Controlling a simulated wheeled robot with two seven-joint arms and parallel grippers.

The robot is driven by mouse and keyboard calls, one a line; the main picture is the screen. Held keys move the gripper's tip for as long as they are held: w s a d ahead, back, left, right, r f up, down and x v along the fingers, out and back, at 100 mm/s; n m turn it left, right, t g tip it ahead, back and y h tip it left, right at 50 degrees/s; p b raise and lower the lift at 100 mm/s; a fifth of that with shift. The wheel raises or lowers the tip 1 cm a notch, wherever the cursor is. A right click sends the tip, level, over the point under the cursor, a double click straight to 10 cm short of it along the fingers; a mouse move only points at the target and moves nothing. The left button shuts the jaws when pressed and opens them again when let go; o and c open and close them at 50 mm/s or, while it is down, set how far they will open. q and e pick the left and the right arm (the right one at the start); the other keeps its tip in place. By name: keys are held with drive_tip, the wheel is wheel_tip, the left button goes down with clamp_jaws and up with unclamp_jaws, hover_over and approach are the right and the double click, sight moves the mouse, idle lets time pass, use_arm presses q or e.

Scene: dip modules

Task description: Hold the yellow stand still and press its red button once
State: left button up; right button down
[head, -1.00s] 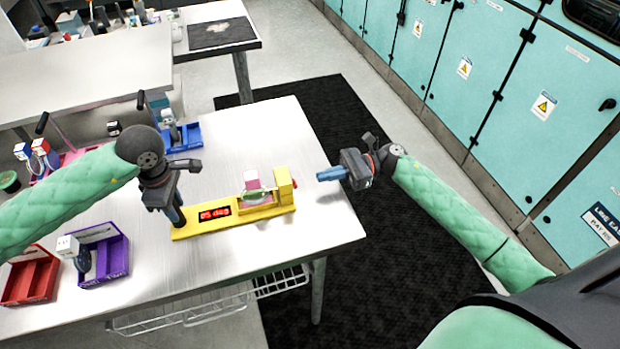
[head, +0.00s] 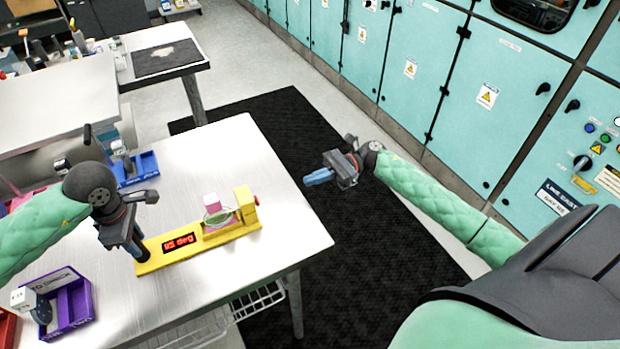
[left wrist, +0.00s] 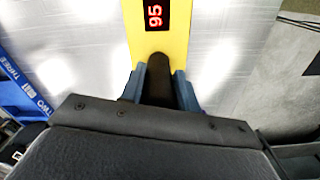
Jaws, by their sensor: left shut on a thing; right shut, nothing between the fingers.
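The yellow stand (head: 172,257) lies near the table's front right edge. Its red display (head: 179,242) shows digits and "deg"; in the left wrist view the display (left wrist: 154,16) reads 95. The red button (head: 257,200) is on the stand's right end. A pink and white block (head: 211,202) and a clear round piece sit on the stand. My left gripper (head: 141,252) is shut on the dark post (left wrist: 159,75) at the stand's left end, its blue fingers either side. My right gripper (head: 307,181) is shut and empty, right of the button and apart from it.
A purple box (head: 70,310) stands at the lower left and a blue box (head: 140,168) behind my left arm. The white table (head: 220,155) is clear behind the stand. Beyond its right edge is a black floor mat (head: 340,250), then green cabinets (head: 420,60).

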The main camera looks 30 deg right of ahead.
use_arm(q)
drive_tip(key=o, duration=1)
drive_tip(key=shift+r+p, duration=0.6)
drive_tip(key=shift+r, duration=3.9)
drive_tip(key=shift+f, duration=0.1)
